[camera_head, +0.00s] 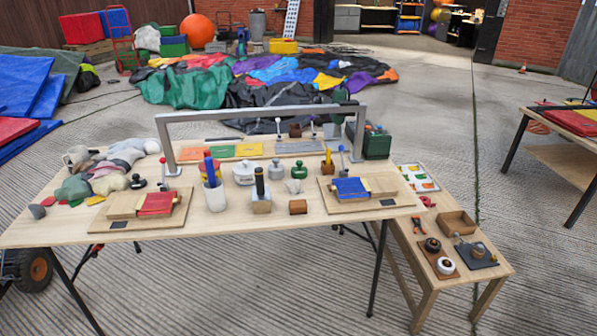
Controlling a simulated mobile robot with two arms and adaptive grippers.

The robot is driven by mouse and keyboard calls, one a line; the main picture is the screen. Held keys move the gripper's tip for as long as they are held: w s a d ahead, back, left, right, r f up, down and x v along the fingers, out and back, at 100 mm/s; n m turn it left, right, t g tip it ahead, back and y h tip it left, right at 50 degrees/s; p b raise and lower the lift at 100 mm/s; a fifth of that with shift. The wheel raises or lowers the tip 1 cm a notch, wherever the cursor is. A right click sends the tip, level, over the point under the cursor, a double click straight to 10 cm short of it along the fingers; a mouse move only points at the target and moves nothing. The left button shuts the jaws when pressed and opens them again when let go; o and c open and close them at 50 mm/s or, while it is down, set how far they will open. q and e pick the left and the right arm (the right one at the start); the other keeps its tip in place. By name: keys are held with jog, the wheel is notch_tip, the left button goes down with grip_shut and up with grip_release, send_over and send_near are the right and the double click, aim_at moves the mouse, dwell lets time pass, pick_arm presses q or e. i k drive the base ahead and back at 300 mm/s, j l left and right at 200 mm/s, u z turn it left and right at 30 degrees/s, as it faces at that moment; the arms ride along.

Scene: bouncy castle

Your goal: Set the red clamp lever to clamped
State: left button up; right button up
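A small lever with a red knob (163,161) stands at the left foot of the grey metal frame, behind a wooden board (120,213) carrying a red piece (157,203). It looks roughly upright, but is too small to tell whether it is clamped. I cannot tell for sure which one is the red clamp lever. Neither of my grippers is in view.
The grey frame (260,113) arches over the wooden table (60,225). A pen cup (215,196), pots and blocks crowd the middle; cloth pieces (115,170) lie at left. A lower side bench (495,262) adjoins at right. The concrete floor in front is free.

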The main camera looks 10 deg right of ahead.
aim_at(162, 159)
jog(key=i+j, duration=0.25)
jog(key=j, duration=0.2)
jog(key=i+j, duration=0.25)
jog(key=j, duration=0.15)
jog(key=i+j, duration=0.2)
jog(key=j, duration=0.25)
jog(key=i+j, duration=0.25)
jog(key=j, duration=0.15)
jog(key=i+j, duration=0.25)
jog(key=j, duration=0.2)
jog(key=i+j, duration=0.25)
jog(key=j, duration=0.15)
